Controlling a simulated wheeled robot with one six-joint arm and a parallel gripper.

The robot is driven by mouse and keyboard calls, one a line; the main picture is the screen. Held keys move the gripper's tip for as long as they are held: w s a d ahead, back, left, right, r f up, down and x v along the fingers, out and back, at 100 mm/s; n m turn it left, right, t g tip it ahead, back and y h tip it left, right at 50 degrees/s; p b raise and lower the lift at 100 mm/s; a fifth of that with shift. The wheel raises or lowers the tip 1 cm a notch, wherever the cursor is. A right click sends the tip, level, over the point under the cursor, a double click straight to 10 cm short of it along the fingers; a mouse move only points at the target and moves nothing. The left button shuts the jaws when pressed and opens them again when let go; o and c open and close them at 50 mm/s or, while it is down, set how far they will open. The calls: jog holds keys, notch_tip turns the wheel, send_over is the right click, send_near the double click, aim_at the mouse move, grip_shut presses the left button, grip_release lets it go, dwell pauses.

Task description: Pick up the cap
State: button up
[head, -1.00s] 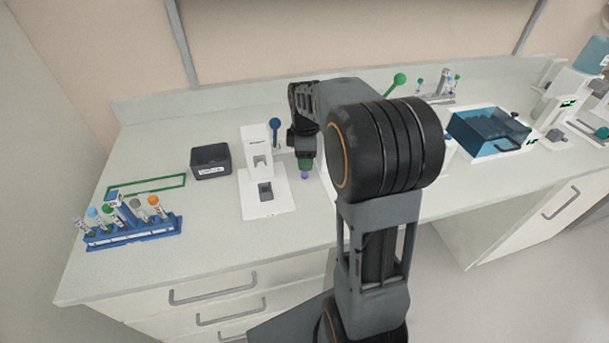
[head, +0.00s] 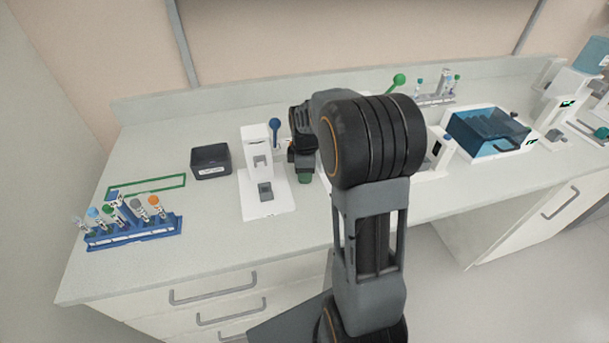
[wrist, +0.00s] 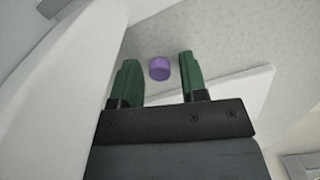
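The cap is a small purple cylinder. In the wrist view the cap (wrist: 159,69) shows on the pale counter, in the gap between the two green fingers and near their tips. My gripper (wrist: 157,72) is open, with clear space between each finger and the cap. In the head view my gripper (head: 305,178) points down at the counter, just right of the white device with the blue-knobbed lever. The cap is hidden in the head view.
A white device (head: 254,150) stands close to the left of my gripper. Its white side also fills the left of the wrist view (wrist: 60,110). A black box (head: 210,162) and a blue tube rack (head: 135,236) are farther left. The front counter is clear.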

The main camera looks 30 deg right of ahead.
jog(key=c, duration=0.6)
jog(key=shift+o, duration=0.2)
